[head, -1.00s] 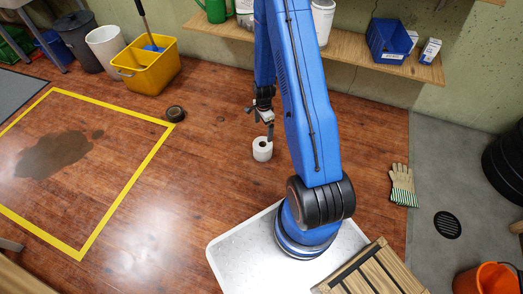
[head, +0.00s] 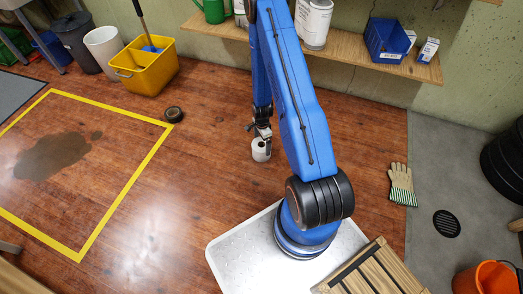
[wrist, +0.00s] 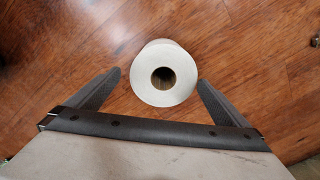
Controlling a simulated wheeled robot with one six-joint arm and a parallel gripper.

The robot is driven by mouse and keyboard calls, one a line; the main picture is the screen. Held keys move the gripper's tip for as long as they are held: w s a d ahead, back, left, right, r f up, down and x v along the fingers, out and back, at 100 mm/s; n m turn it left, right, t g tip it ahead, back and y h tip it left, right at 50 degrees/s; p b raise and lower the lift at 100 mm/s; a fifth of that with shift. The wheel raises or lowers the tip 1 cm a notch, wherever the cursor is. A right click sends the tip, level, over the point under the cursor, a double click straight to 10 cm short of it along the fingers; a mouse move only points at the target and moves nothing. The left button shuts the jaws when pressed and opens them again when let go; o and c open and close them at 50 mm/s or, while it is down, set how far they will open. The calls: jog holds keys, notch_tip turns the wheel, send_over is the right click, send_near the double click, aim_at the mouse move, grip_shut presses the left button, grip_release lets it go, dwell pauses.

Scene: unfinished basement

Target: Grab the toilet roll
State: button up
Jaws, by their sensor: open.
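The white toilet roll (head: 261,151) stands upright on the wooden floor, its brown core facing up. In the wrist view the roll (wrist: 164,90) shows from above, with its near part between the two fingertips. My gripper (wrist: 158,80) is open, one finger to the left of the roll and one to the right, with a small gap visible on each side. In the head view my gripper (head: 259,134) points down just above the roll and covers part of its top. I cannot tell its exact height over the roll.
A dark round object (head: 174,114) lies on the floor to the left, by the yellow tape (head: 151,160). A yellow mop bucket (head: 146,70) stands at the back left. A wooden shelf (head: 370,62) runs behind. A glove (head: 402,185) lies to the right. Floor around the roll is clear.

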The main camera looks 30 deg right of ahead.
jog(key=shift+w+f, duration=0.15)
jog(key=shift+f, duration=1.2)
jog(key=shift+w+f, duration=0.15)
jog(key=shift+f, duration=1.2)
jog(key=c, duration=1)
